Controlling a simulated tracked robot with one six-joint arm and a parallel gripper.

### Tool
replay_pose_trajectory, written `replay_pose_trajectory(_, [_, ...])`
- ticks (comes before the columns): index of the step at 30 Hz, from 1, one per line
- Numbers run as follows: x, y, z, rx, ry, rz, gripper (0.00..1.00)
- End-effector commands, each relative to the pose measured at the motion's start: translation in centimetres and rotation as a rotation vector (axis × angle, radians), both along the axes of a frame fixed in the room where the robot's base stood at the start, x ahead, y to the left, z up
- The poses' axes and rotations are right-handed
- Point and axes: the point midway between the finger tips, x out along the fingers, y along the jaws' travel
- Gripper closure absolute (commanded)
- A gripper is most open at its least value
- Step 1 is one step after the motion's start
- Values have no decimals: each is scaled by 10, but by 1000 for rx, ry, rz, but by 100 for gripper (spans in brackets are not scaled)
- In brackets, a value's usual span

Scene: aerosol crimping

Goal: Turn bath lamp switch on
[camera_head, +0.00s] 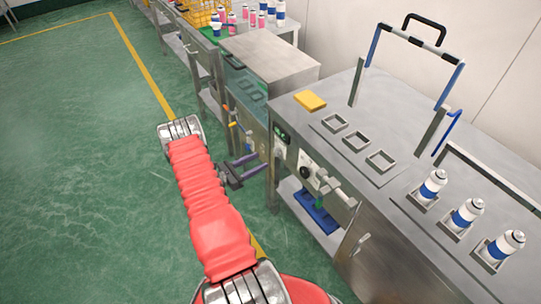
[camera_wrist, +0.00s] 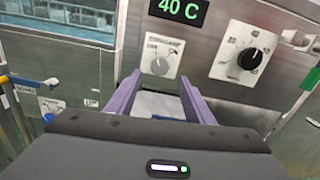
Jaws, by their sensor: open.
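In the wrist view, a small pale rotary switch (camera_wrist: 159,66) sits on a white plate on the metal front panel, below a green "40 C" display (camera_wrist: 180,10). It may be the bath lamp switch; its label is too small to read. My gripper (camera_wrist: 160,88) is open and empty, its two purple fingers apart, pointing at the panel just below the switch. No contact with the switch shows. In the head view, my gripper (camera_head: 262,162) is at the front of the bench, near the switch plate (camera_head: 280,149).
A larger black dial (camera_wrist: 250,58) on a white plate is right of the switch. The bench (camera_head: 400,205) carries several blue-and-white cans (camera_head: 466,213) and a yellow block (camera_head: 310,100). A lower metal bench (camera_head: 270,60) stands behind. Green floor (camera_head: 80,180) is open at left.

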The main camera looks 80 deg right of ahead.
Motion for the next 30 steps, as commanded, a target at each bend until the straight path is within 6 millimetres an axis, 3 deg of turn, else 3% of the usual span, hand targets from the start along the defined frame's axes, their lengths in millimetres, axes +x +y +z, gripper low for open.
replay_pose_trajectory(9, [-34, -36, 0, 0, 0, -3, 52])
replay_pose_trajectory(15, [-45, -51, 0, -1, -1, -1, 52])
replay_pose_trajectory(26, [-47, -53, 0, 0, 0, 0, 53])
replay_pose_trajectory(30, [-47, -53, 0, 0, 0, 0, 63])
